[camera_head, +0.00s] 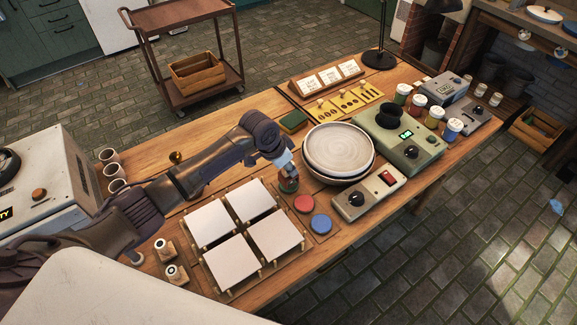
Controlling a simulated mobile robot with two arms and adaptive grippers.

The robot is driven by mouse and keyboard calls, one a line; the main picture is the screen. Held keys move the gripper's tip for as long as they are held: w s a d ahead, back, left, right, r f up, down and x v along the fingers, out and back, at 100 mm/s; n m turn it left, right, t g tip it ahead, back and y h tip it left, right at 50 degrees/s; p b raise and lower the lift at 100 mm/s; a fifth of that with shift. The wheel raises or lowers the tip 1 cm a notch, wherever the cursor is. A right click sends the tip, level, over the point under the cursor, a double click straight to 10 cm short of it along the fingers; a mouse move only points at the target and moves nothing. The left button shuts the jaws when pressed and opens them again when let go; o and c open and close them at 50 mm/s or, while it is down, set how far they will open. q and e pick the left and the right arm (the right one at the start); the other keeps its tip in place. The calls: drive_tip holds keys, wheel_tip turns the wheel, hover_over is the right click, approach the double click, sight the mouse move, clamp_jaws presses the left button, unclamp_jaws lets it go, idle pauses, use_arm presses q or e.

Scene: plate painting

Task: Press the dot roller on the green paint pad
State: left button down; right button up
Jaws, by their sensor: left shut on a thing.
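My left gripper (286,171) comes in from the left and points down over the green paint pad (289,187). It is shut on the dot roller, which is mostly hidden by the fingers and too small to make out. The gripper tip is right at the pad and covers much of it; whether the roller touches the pad I cannot tell. The red paint pad (304,204) and the blue paint pad (321,224) lie in a row toward the front. My right gripper is not in view.
White square tiles (232,262) lie on a wooden rack left of the pads. Two small rollers (175,273) stand on blocks at the left. Stacked plates (338,150) and a grey control box (368,193) stand close right of the gripper. Paint jars (419,103) stand farther right.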

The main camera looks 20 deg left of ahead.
use_arm(q)
drive_tip(key=shift+f, duration=0.5)
idle(0.6)
drive_tip(key=shift+s+f, duration=0.1)
idle(1.9)
drive_tip(key=shift+s+f+p, duration=0.25)
drive_tip(key=shift+f+p, duration=0.15)
drive_tip(key=shift+p, duration=0.45)
idle(2.5)
drive_tip(key=shift+w+r+p, duration=0.25)
drive_tip(key=shift+r+p, duration=0.9)
drive_tip(key=shift+p, duration=0.05)
wheel_tip(320, 180, up, 5)
drive_tip(key=p, duration=0.5)
drive_tip(key=shift+r, duration=0.15)
drive_tip(key=shift+w, duration=0.1)
